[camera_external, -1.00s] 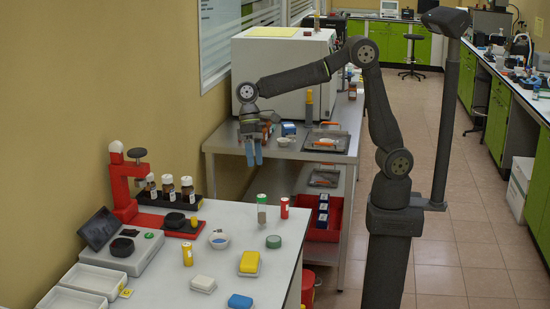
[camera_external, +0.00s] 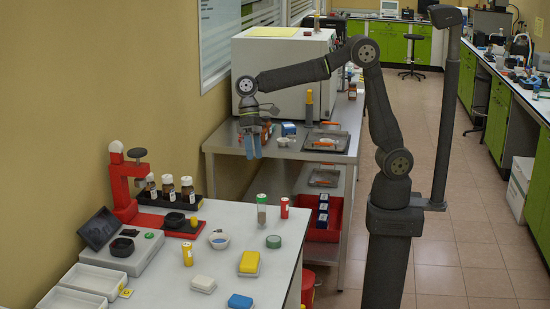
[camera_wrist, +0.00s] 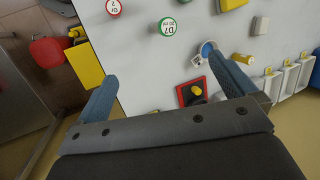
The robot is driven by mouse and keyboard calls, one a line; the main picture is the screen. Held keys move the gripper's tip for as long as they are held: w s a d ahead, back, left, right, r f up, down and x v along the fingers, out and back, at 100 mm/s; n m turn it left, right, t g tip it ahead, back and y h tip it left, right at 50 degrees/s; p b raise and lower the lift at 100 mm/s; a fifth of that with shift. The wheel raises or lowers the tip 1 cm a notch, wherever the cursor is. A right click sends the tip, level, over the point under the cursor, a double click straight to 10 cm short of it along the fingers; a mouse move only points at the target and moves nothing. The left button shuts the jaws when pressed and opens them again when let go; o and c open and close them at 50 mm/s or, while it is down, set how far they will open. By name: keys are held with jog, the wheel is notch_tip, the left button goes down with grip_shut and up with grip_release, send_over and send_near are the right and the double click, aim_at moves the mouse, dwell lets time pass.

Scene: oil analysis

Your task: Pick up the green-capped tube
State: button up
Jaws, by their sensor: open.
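The green-capped tube (camera_external: 261,210) stands upright on the white table near its far edge, clear with darker contents in the external view. In the wrist view its round green cap (camera_wrist: 168,26) with a white label is seen from above, beyond and between the finger tips. My gripper (camera_external: 254,157) hangs with its blue fingers pointing down, above and behind the tube in the external view, apart from it. In the wrist view my gripper (camera_wrist: 162,66) has its fingers wide apart with nothing between them.
A red-capped tube (camera_external: 284,208) stands close to the right of the green-capped one. A red press (camera_external: 124,186) and brown bottles (camera_external: 187,188) stand at the left.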

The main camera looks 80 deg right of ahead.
jog(key=c, duration=1)
jog(key=shift+o, duration=0.2)
jog(key=n+t+h, duration=0.2)
jog(key=n+t, duration=0.2)
jog(key=t, duration=0.2)
send_near(261, 196)
jog(key=x, duration=0.7)
jog(key=shift+w+f, duration=0.1)
jog(key=shift+f, duration=0.3)
jog(key=shift+x, duration=2.55)
